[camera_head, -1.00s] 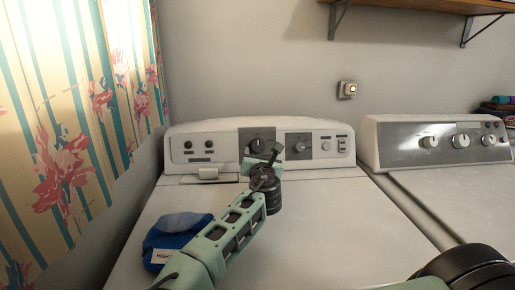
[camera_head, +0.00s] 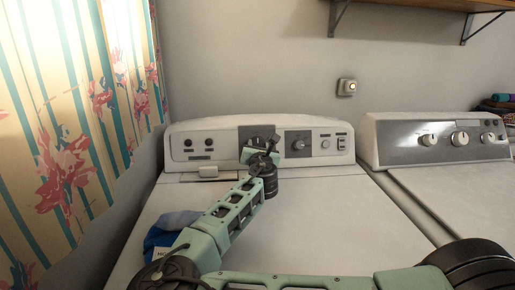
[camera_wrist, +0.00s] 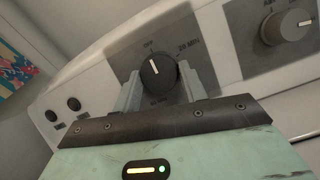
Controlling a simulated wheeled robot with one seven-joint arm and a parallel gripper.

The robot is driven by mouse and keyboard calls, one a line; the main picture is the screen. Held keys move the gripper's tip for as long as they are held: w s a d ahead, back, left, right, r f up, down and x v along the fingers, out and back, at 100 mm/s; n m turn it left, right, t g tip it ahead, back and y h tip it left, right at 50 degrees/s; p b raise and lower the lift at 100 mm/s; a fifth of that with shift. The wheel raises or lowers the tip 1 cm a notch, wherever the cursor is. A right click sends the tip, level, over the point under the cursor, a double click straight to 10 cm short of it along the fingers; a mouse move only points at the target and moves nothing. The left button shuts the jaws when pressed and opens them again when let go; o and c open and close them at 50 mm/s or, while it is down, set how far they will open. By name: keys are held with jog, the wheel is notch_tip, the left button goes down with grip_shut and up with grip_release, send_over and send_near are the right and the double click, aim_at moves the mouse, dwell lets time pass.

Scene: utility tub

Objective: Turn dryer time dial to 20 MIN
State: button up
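The dryer time dial (camera_wrist: 158,72) is a black round knob with a white pointer line on a dark panel, in the middle of the wrist view. Its pointer points up, slightly left, towards the OFF label. The 20 MIN label (camera_wrist: 188,46) is up and to the right of it. My gripper (camera_wrist: 158,82) has one finger on each side of the dial; whether both fingers press on it I cannot tell. In the head view my gripper (camera_head: 257,150) is at the dryer's control panel (camera_head: 215,142) and covers part of the dial.
Two small black buttons (camera_wrist: 62,110) are to the left. A blue cloth item (camera_head: 165,235) lies on the dryer top, partly behind my arm. Another machine (camera_head: 435,140) stands at the right.

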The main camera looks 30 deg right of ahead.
jog(key=shift+m, duration=0.4)
jog(key=m+h+b, duration=0.1)
jog(key=m, duration=0.2)
jog(key=shift+a+f+g+b, duration=0.1)
jog(key=shift+g+b, duration=0.2)
jog(key=shift+g, duration=0.1)
jog(key=m, duration=0.2)
jog(key=m+g+h+b, duration=0.1)
jog(key=m, duration=0.1)
jog(key=shift+w+a+m+g, duration=0.1)
jog(key=shift+m+g, duration=0.2)
jog(key=m, duration=0.2)
jog(key=m+g+h, duration=0.1)
jog(key=m, duration=0.1)
jog(key=shift+w+r, duration=0.1)
jog(key=shift+r, duration=0.15)
jog(key=shift+a+r+m+g, duration=0.1)
jog(key=shift+m+g, duration=0.7)
jog(key=shift+m, duration=1.1)
jog(key=o, duration=1)
jog(key=shift+c, duration=0.2)
